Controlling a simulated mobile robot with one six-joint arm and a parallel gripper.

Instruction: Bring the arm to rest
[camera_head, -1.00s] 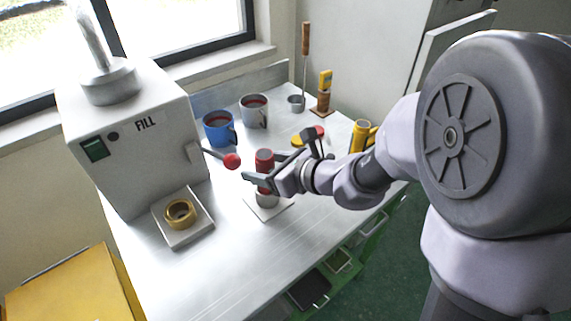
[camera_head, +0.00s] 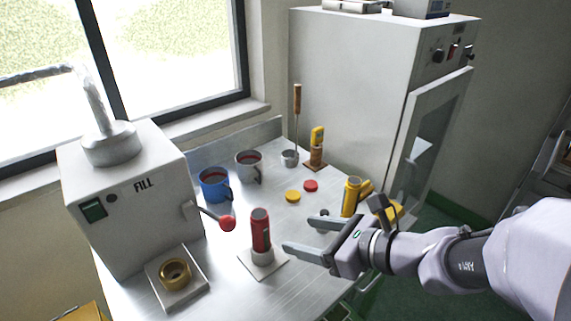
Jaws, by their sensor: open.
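My gripper (camera_head: 297,237) is open and empty, with its fingers pointing left over the bench. A red cylinder (camera_head: 261,230) with a grey top stands upright on a pale base on a white square plate (camera_head: 246,262). The fingertips are to the right of the red cylinder, with a visible gap. My arm reaches in from the right edge of the picture. Part of the bench's right side is hidden behind the gripper.
A white fill machine (camera_head: 140,205) with a red-knobbed lever (camera_head: 227,223) stands at left, with a brass ring (camera_head: 175,272) on its tray. Blue (camera_head: 214,185) and grey (camera_head: 249,167) mugs stand behind. A yellow cylinder (camera_head: 351,195) and a white cabinet (camera_head: 355,90) are beyond the gripper.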

